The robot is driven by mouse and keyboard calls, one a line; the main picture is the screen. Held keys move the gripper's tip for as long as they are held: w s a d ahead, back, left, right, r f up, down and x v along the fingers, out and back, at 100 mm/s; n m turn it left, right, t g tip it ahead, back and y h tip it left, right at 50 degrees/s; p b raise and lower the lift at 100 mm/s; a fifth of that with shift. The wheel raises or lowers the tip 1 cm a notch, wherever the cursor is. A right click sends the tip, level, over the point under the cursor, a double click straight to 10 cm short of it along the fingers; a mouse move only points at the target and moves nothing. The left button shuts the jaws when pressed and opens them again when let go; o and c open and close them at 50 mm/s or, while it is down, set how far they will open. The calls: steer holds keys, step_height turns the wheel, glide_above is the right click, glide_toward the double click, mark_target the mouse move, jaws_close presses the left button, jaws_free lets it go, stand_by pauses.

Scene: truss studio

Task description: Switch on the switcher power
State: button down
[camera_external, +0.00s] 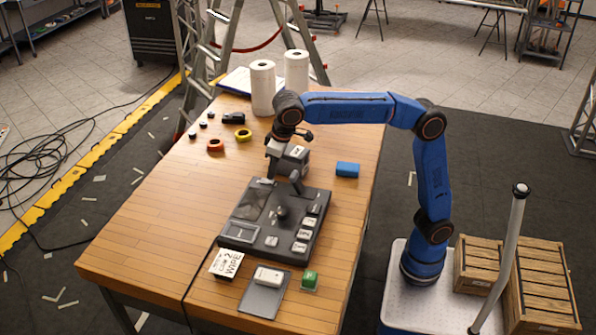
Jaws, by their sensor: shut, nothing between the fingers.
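The switcher (268,243) is a dark grey console on the wooden table. It has a flat screen at its left front, a dark knob near the middle and several pale keys along its right and front edges. My gripper (298,187) is shut and empty, pointing down at the switcher's back edge. I cannot tell whether the fingertips touch the console. A small light part (266,182) shows at the back edge, just left of the fingers. I cannot make out which control is the power switch, and the gripper may hide part of that edge.
Paper rolls (262,88), orange and yellow tape rings (215,145) and a blue block (347,170) stand behind the switcher. In front are a white card (226,262), a grey tray (262,296) with a white item, and a green-topped block (310,280). The table's left side is clear.

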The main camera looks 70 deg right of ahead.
steer(key=shift+f, duration=0.2)
steer(key=shift+s+f, duration=0.3)
steer(key=shift+f, duration=0.2)
steer(key=shift+w+r, duration=0.1)
steer(key=shift+w+r, duration=0.3)
steer(key=shift+w, duration=0.35)
